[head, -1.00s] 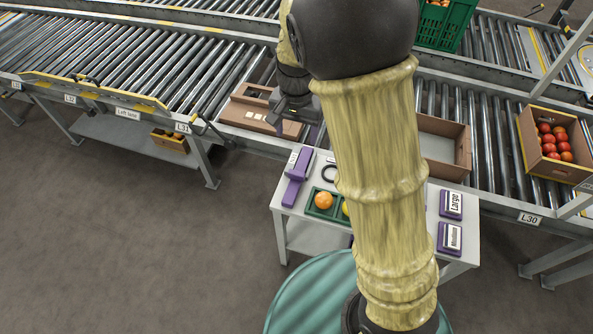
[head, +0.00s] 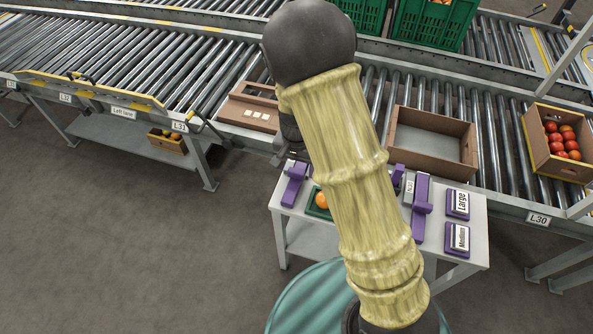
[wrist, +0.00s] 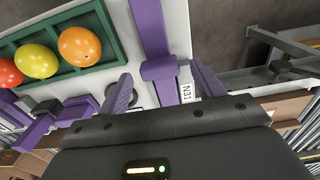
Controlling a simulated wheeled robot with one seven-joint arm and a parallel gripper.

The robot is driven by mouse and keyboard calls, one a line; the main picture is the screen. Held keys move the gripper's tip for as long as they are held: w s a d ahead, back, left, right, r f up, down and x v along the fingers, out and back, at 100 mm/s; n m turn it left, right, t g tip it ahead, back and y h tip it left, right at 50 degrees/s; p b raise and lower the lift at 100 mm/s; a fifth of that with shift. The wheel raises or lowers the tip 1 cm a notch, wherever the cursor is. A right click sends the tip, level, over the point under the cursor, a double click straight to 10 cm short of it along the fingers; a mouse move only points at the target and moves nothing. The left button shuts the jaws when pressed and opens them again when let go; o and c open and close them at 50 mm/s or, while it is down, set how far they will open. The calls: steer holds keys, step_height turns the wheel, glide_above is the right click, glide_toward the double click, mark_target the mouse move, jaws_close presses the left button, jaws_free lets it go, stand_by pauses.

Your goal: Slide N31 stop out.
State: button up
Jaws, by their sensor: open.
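The N31 stop (wrist: 150,30) is a purple bar with a raised cross block, and the white N31 label lies beside it in the wrist view. In the head view it is the purple stop (head: 294,187) at the left end of the small white table. My gripper (wrist: 163,88) is open, with one finger on each side of the bar near the cross block. I cannot tell whether the fingers touch it. In the head view my arm hides most of the gripper.
A green tray (wrist: 68,73) with several fruits lies beside the stop. Another purple stop (head: 420,205) and the Large (head: 459,203) and Medium (head: 457,237) buttons sit at the table's right. An empty carton (head: 398,155) and a brown carton (head: 262,98) stand on the rollers behind.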

steer(key=shift+f, duration=0.7)
